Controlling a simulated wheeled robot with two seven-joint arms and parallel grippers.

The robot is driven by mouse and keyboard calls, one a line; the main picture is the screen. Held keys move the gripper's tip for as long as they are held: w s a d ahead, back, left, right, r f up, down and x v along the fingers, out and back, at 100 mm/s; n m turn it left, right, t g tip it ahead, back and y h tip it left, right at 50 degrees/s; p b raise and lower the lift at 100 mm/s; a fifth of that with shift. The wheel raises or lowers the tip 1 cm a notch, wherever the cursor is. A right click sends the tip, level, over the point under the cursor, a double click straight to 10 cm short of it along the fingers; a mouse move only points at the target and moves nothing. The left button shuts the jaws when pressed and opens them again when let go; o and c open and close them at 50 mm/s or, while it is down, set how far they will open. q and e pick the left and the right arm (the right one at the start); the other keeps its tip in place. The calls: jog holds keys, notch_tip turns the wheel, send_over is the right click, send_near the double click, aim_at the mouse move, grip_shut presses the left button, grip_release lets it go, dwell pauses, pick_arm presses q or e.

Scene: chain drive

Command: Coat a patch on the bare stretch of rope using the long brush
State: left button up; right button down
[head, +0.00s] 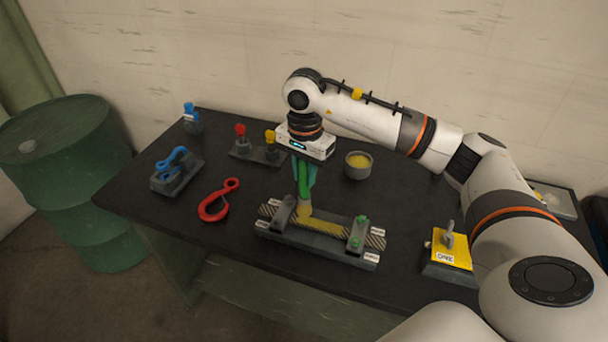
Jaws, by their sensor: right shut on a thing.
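My right gripper (304,172) is shut on the green handle of the long brush (303,188) and holds it upright, bristles down. The pale yellow bristles (304,210) meet the rope near its left clamp, as far as I can tell. The rope (330,226) lies along a dark holder (318,246) between two grey clamps. Its ends are striped and its middle stretch looks yellow. A grey cup (358,172) with yellow contents stands behind the holder, to the right of my gripper. My left gripper is out of view.
A red hook (216,202) lies left of the holder. A blue part on a block (174,170), a stand with red and yellow tops (241,147) and a blue-topped item (191,117) stand farther left. A yellow block (450,250) stands at the right.

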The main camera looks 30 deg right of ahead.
jog(key=shift+w+r+p, duration=0.1)
jog(key=shift+r+p, duration=0.35)
jog(key=shift+r, duration=0.65)
jog(key=shift+a, duration=0.1)
